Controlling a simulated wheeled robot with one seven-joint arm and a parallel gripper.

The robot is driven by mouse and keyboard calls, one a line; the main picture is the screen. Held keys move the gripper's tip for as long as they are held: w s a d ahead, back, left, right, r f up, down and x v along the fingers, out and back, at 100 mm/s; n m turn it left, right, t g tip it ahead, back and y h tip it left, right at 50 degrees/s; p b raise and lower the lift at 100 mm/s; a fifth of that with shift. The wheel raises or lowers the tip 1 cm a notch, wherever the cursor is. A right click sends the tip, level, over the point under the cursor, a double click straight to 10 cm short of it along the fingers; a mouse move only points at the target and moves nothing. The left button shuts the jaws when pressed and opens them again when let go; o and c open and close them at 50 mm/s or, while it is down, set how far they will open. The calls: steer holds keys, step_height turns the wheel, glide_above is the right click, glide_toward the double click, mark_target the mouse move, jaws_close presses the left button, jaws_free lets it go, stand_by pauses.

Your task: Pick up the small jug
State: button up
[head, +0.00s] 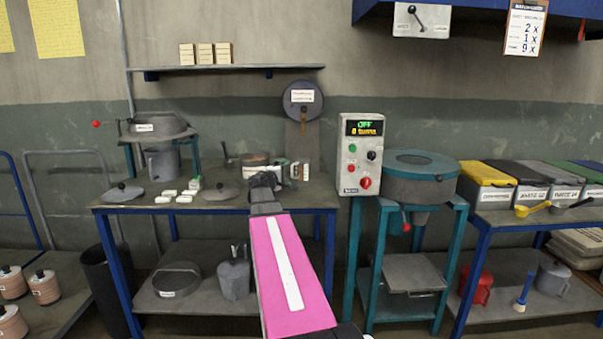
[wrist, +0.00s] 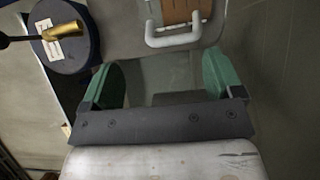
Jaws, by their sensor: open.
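Several jugs show in the head view, and I cannot tell for certain which is the small jug. A grey jug (head: 162,161) stands on the bench under a round hopper at the left. Another grey jug (head: 233,278) stands on the shelf below. A red jug (head: 477,288) and a grey jug (head: 553,279) stand on the right lower shelf. My gripper (head: 267,178) is over the right part of the bench, apart from all these jugs. In the wrist view its green fingers (wrist: 160,78) are spread, with no jug between them.
A control box (head: 360,154) and a round machine (head: 422,178) stand right of my arm. The wrist view shows a round dark blue thing (wrist: 72,62) and a white handle (wrist: 173,42).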

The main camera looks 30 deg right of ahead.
mark_target(292, 172)
steer(key=shift+w+d+f, duration=0.25)
steer(key=shift+d+f, duration=0.2)
steer(key=shift+w+d+f, duration=0.25)
steer(key=shift+d+f, duration=0.2)
steer(key=shift+x, duration=2.75)
steer(key=c, duration=0.7)
